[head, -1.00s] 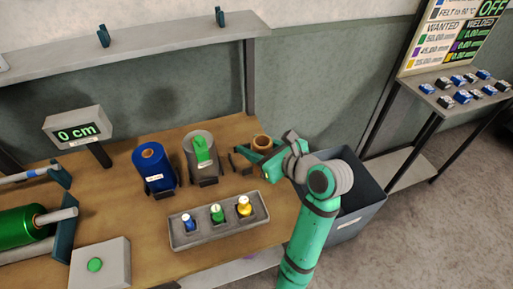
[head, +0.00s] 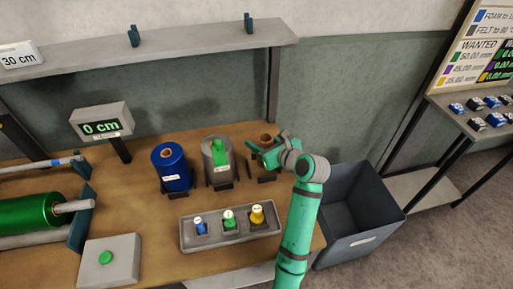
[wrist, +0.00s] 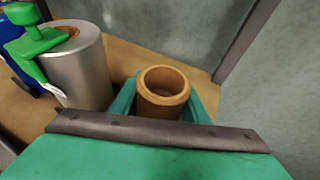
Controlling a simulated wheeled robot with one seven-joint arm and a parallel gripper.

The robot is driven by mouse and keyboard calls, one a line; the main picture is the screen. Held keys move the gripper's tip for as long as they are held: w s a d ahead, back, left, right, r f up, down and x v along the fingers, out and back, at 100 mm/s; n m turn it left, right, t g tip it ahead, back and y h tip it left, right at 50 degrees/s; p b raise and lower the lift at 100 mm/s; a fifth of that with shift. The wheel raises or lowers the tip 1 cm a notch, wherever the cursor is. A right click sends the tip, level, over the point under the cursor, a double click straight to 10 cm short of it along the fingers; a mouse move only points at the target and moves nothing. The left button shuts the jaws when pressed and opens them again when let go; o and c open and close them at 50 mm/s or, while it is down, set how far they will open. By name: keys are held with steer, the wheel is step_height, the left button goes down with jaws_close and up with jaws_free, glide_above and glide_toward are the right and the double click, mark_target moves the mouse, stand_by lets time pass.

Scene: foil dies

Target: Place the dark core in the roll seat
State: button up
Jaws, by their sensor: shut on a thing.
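The brown hollow core (head: 266,138) is upright in my gripper (head: 266,150), at the right of the row of rolls. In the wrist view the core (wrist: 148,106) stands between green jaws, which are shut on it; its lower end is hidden. Dark bracket pieces (head: 266,179) lie on the bench just in front of and below the core. I cannot tell whether these form the roll seat, or whether the core touches the bench.
A grey roll (head: 209,172) with a green clip and a blue roll (head: 174,172) stand left of my gripper. A grey tray (head: 190,238) holds several small coloured pieces. A dark open bin (head: 340,240) is at the right. A shelf (head: 190,48) runs behind.

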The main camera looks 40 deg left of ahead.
steer(key=shift+w+a+f, duration=0.1)
steer(key=shift+a+f, duration=0.15)
steer(key=shift+f, duration=0.8)
steer(key=shift+w+a+f, duration=0.1)
steer(key=shift+a+f, duration=0.1)
steer(key=shift+f, duration=0.85)
steer(key=o, duration=1.1)
steer(key=shift+f, duration=0.1)
steer(key=shift+c, duration=0.2)
steer(key=shift+w, duration=0.2)
steer(key=shift+s+a, duration=0.1)
steer(key=shift+s, duration=0.05)
steer(key=v, duration=1.2)
